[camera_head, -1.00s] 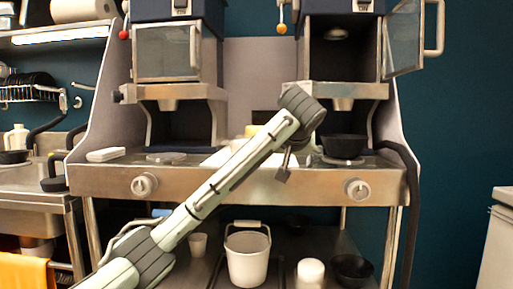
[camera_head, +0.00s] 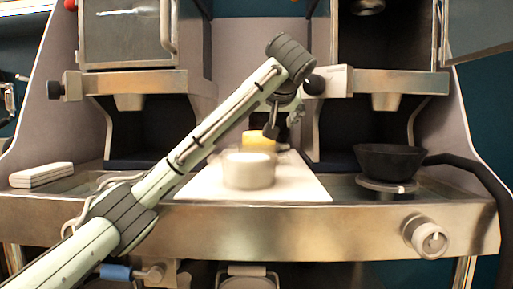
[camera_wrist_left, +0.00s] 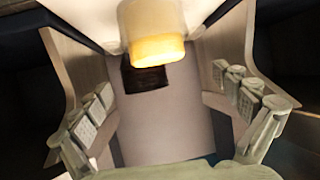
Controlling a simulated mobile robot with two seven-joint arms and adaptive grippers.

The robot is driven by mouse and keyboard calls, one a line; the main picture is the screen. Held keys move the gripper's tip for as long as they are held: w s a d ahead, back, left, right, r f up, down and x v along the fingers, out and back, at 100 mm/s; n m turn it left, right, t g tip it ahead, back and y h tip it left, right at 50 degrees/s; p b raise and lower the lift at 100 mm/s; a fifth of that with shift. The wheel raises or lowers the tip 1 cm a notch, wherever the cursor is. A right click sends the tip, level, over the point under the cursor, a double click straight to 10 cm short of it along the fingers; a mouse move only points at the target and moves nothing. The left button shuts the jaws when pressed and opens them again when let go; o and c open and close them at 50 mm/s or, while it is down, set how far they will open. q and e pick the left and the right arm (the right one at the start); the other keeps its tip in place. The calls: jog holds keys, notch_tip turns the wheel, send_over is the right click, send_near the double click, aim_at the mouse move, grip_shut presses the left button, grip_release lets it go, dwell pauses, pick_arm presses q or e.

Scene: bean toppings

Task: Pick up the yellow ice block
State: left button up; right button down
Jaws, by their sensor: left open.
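The yellow ice block (camera_head: 259,140) sits at the back of a white board (camera_head: 305,190) on the metal counter. A round cream-white object (camera_head: 248,170) stands in front of it and hides its lower part. My left gripper (camera_head: 283,123) hangs just above and to the right of the yellow block in the head view. In the left wrist view, its two fingers (camera_wrist_left: 168,115) are spread wide with nothing between them. The yellow block (camera_wrist_left: 157,48) shows there at the top middle, beyond the fingers. My right gripper is in neither view.
A black bowl (camera_head: 390,160) stands on a round grey base (camera_head: 387,187) at the right. A white flat box (camera_head: 41,175) lies at the left. Metal machine housings (camera_head: 145,84) overhang the counter on both sides. A knob (camera_head: 429,238) sticks out of the front edge.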

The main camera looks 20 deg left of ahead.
pick_arm(q)
jog(key=x, duration=0.3)
jog(key=p+x, duration=0.1)
jog(key=x, duration=0.3)
jog(key=shift+w+r, duration=0.2)
jog(key=shift+w, duration=0.05)
jog(key=c, duration=1.6)
jog(key=shift+r, duration=0.15)
jog(key=shift+c, duration=0.6)
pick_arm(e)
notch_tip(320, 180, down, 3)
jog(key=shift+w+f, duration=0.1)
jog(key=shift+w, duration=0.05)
